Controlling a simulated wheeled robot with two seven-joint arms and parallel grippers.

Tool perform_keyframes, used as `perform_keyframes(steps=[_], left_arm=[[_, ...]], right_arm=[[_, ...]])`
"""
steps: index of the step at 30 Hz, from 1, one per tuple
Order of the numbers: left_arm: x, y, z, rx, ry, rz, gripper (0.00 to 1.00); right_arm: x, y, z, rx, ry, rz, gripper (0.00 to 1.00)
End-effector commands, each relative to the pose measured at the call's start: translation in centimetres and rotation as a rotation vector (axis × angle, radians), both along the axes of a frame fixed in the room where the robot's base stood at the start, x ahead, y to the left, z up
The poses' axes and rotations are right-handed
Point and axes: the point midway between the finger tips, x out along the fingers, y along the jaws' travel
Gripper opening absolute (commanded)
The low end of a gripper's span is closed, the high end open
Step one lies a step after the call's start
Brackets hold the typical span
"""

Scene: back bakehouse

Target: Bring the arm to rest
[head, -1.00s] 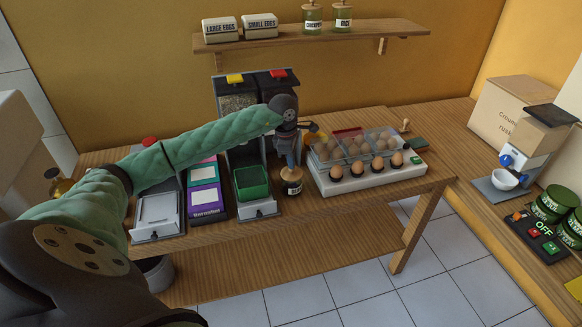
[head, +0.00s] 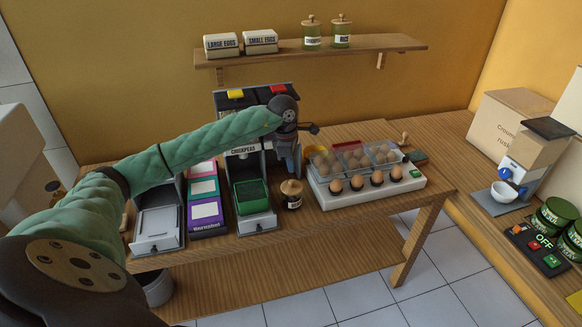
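My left arm (head: 215,145), in a green quilted sleeve, reaches from the lower left across the table. Its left gripper (head: 290,172) hangs downward in front of the dispensers, just behind and above a small jar. The fingers are small and dark here, and I cannot tell whether they are open or shut. The jar (head: 292,196) has a wooden knobbed lid and a dark label, and stands upright on the table. My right gripper is not in view.
A dispenser with a chickpeas label (head: 243,149) has a green bin (head: 251,197) below it. An egg tray (head: 404,186) stands right of the jar. A shelf (head: 310,50) runs above. The table front (head: 330,222) is clear.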

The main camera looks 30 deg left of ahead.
Motion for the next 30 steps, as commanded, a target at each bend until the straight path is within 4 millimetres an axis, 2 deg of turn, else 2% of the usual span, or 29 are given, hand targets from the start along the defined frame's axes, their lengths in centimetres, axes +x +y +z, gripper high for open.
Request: perform_keyframes(steps=[13, 30], left_arm=[[0.0, 0.0, 2.2, 0.000, -0.001, 0.001, 0.00], [0.0, -0.1, 2.3, -0.002, -0.001, 0.000, 0.00]], right_arm=[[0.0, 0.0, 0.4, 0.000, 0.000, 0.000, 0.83], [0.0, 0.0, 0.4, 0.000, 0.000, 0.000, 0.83]])
